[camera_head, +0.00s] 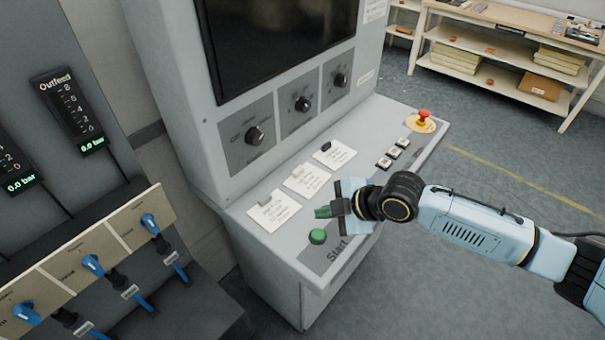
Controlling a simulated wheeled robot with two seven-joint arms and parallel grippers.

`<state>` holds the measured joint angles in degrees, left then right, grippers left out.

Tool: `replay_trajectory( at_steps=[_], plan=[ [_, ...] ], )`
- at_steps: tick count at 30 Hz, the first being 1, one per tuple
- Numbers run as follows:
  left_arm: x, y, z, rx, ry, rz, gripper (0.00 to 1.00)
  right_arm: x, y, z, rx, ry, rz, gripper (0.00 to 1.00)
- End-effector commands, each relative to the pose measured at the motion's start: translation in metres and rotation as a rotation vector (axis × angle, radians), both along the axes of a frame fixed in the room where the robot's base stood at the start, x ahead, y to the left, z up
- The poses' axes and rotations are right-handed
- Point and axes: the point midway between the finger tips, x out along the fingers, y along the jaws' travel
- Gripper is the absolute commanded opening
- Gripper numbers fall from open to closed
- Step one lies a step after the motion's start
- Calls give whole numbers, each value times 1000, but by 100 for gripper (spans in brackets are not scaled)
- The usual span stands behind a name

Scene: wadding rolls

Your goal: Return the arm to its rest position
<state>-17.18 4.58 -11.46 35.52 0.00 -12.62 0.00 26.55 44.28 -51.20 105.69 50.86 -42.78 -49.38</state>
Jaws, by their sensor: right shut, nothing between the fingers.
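My right arm comes in from the right in the head view, over the sloping desk of a grey control cabinet (232,215). My right gripper (323,212) is shut and empty. Its fingertips point left, above the desk between the paper cards and a green start button (317,237). The gripper looks apart from the button, but its exact height over the desk is hard to tell. The gripper and wrist hide part of the desk's front edge. My left gripper is not in view.
A red emergency button (424,114) and small switches (391,153) sit on the desk's right part. A valve panel with blue handles (92,264) stands at the left. A wooden shelf (485,72) stands back right. Grey floor (440,290) is clear at right.

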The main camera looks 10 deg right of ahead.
Motion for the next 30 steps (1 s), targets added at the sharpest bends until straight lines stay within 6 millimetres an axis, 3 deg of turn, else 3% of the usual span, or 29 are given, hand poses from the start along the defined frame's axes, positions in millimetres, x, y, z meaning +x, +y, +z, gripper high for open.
replay_trajectory(
  at_steps=[5,8,12,16,20,30],
  plan=[
    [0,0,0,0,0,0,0,-3,3,-1,4,6,-1,0],
    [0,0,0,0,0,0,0,-17,16,-5,24,38,-15,0],
    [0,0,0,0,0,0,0,-55,44,-10,79,131,-99,0],
    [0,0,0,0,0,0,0,-91,51,-11,130,240,-279,0],
    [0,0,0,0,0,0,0,-123,34,-13,165,352,-524,0],
    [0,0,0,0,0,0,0,-195,-36,-24,158,545,-1071,0]
  ],
)
